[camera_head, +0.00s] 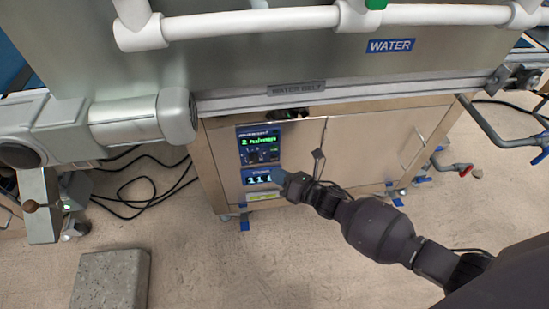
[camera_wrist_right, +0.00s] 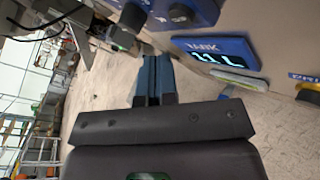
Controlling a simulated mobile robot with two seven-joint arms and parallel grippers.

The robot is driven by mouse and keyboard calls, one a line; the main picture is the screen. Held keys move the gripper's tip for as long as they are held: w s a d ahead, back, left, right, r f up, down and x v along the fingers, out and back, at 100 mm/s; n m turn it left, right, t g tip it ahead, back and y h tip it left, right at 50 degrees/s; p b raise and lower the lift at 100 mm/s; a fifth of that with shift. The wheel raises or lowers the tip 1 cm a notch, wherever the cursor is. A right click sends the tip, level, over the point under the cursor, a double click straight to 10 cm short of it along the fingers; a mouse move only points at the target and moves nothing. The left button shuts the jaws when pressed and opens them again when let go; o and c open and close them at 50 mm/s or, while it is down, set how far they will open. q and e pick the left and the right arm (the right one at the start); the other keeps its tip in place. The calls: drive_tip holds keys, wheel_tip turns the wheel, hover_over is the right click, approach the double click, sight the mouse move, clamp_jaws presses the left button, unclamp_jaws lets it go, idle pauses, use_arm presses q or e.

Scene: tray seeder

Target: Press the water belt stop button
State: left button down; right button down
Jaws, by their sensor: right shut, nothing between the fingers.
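The blue control panel (camera_head: 259,146) with a lit green display sits on the metal cabinet front, below the WATER BELT label (camera_head: 296,88). A second blue panel (camera_head: 257,178) with lit digits is just under it. My right gripper (camera_head: 280,177) is at the right edge of the lower panel. In the wrist view its fingers (camera_wrist_right: 152,62) are shut and empty, pointing at the lower edge of the blue panel with dark knobs (camera_wrist_right: 180,14). Contact cannot be told. The stop button cannot be singled out. My left gripper is not in view.
The cabinet doors (camera_head: 375,147) lie right of the panels. A metal beam (camera_head: 340,88) and white pipes (camera_head: 250,24) run above. Black cables (camera_head: 150,190) lie on the floor at left, near a grey block (camera_head: 110,280). The front floor is otherwise clear.

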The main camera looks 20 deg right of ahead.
drive_tip(key=shift+s+a+p, duration=0.2)
drive_tip(key=shift+s+a, duration=0.1)
drive_tip(key=shift+s, duration=0.75)
drive_tip(key=shift+s+a+p, duration=0.15)
drive_tip(key=shift+s+a, duration=0.1)
drive_tip(key=shift+s, duration=0.75)
drive_tip(key=shift+s, duration=0.1)
